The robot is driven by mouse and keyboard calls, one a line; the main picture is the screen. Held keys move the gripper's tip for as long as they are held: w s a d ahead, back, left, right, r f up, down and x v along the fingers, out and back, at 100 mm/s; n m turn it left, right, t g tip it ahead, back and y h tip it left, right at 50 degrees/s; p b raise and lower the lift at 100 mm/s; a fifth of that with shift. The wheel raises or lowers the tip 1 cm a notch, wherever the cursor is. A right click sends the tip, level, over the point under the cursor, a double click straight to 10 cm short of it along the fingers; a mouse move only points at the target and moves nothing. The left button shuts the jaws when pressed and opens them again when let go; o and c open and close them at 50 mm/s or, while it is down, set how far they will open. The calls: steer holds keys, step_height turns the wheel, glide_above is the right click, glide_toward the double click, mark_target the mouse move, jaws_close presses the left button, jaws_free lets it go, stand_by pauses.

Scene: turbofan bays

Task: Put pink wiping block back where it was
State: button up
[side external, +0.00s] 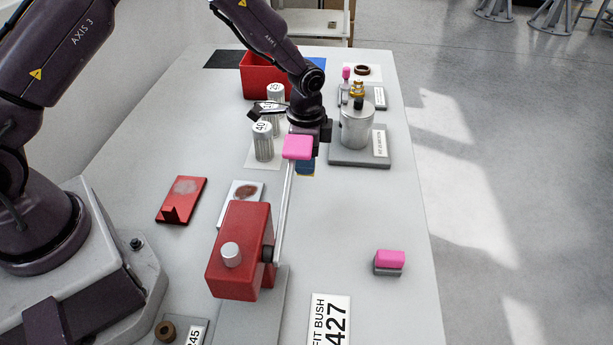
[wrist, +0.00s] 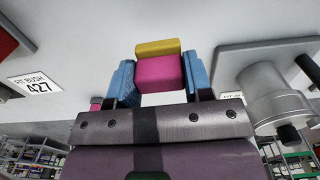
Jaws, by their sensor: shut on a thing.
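A pink block with a yellow face (wrist: 159,72) is between the blue fingers of my gripper (wrist: 160,80) in the wrist view. My gripper (side external: 306,163) is shut on it, above the table's middle. In the side view a blue finger hides most of this block; only a yellow edge (side external: 305,175) shows at the bottom. A pink piece (side external: 297,147) shows at the upper end of a metal rod, overlapping my gripper; I cannot tell whether they touch. Another pink block on a grey base (side external: 389,262) stands at the front right of the table.
The rod rises from a red box (side external: 238,250). A metal canister (side external: 357,130) stands right of my gripper, silver cylinders (side external: 263,141) left. A red plate (side external: 181,199) and a brown-smeared plate (side external: 241,194) lie left. The table's right-middle is clear.

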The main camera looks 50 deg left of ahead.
mark_target(306, 188)
steer(key=shift+f, duration=2.6)
steer(key=o, duration=0.9)
steer(key=shift+f, duration=0.15)
step_height(306, 188, up, 12)
steer(key=shift+r, duration=0.25)
